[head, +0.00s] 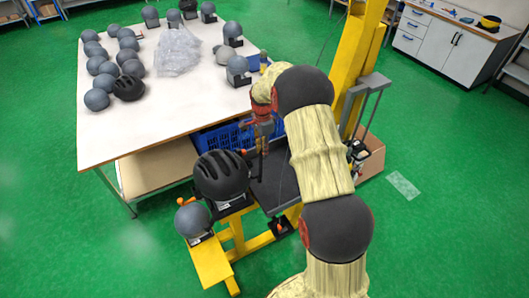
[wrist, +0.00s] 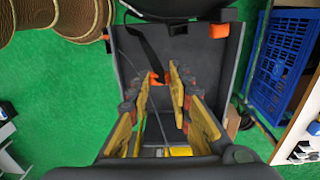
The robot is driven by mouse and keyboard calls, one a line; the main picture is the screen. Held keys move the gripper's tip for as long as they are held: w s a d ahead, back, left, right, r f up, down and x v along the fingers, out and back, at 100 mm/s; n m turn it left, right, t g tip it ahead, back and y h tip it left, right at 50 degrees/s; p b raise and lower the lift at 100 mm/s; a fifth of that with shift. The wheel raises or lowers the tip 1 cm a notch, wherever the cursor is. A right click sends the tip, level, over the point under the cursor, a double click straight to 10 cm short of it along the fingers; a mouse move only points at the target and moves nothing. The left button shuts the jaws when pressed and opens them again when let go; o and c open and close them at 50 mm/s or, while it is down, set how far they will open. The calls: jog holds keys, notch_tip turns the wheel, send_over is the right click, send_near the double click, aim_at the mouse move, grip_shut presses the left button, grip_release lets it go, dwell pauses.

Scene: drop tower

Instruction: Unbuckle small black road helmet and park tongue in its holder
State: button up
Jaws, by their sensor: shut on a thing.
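The black vented helmet (head: 221,175) sits on a head form on the yellow stand. In the wrist view its dark lower edge (wrist: 170,8) shows at the top. A black strap (wrist: 143,45) hangs from it to a small orange buckle piece (wrist: 157,78) at my fingertips. My gripper (wrist: 163,78), beside the helmet in the head view (head: 261,150), is shut on this orange piece. The fingers partly hide it, and I cannot tell whether tongue and socket are joined. Another orange part (wrist: 219,30) shows at upper right; I cannot tell whether it is the holder.
A grey head form (head: 193,219) stands on the yellow frame (head: 211,265) beside the helmet. The white table (head: 125,135) behind holds several grey forms, another black helmet (head: 128,87) and clear plastic (head: 178,50). A blue crate (head: 222,137) is below. Green floor is free at left.

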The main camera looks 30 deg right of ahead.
jog(key=shift+w+a, duration=0.1)
dwell(0.3)
jog(key=w+a, duration=0.3)
jog(key=a, duration=0.2)
jog(key=shift+w+a+r, duration=0.25)
jog(key=shift+w+r, duration=0.05)
jog(key=shift+w, duration=0.1)
dwell(0.8)
jog(key=shift+f, duration=0.15)
dwell(0.4)
jog(key=shift+s+f, duration=0.1)
jog(key=shift+f, duration=0.25)
jog(key=shift+s+f+b, duration=0.2)
jog(key=shift+f+b, duration=0.35)
jog(key=shift+f, duration=0.35)
jog(key=shift+s+f+b, duration=0.2)
jog(key=shift+f+b, duration=0.35)
jog(key=shift+f, duration=0.35)
dwell(2.6)
jog(key=o, duration=0.9)
jog(key=shift+a, duration=0.1)
jog(key=shift+o, duration=0.2)
